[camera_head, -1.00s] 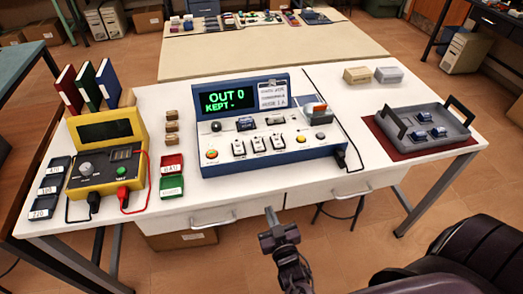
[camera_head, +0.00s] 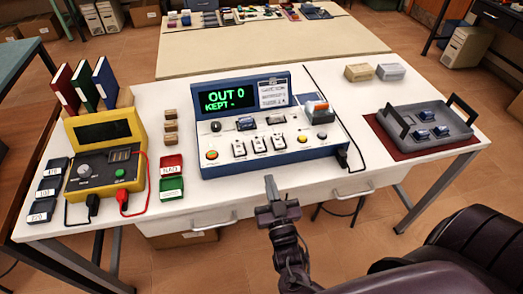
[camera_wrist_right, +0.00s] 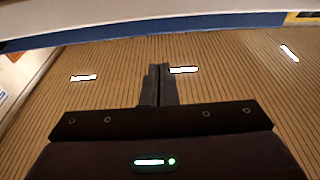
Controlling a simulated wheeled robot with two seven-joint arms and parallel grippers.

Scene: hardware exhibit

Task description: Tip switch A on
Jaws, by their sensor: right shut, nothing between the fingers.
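The blue-and-white console (camera_head: 245,168) stands mid-table. Its screen (camera_head: 230,98) reads "OUT 0" and "KEPT -". Three small switches on white plates sit in a row on its front: a left one (camera_head: 238,148), a middle one (camera_head: 259,145) and a right one (camera_head: 278,142). Their letters and lever positions are too small to read. My right gripper (camera_head: 269,180) is shut and empty, in front of the console near the table's front edge, apart from the switches. Its shut fingers also show in the right wrist view (camera_wrist_right: 161,70). My left gripper is not in view.
A yellow meter (camera_head: 103,165) with leads stands at the left. Red and green boxes (camera_head: 172,175) lie beside the console. A grey tray (camera_head: 428,120) sits on a red mat at the right.

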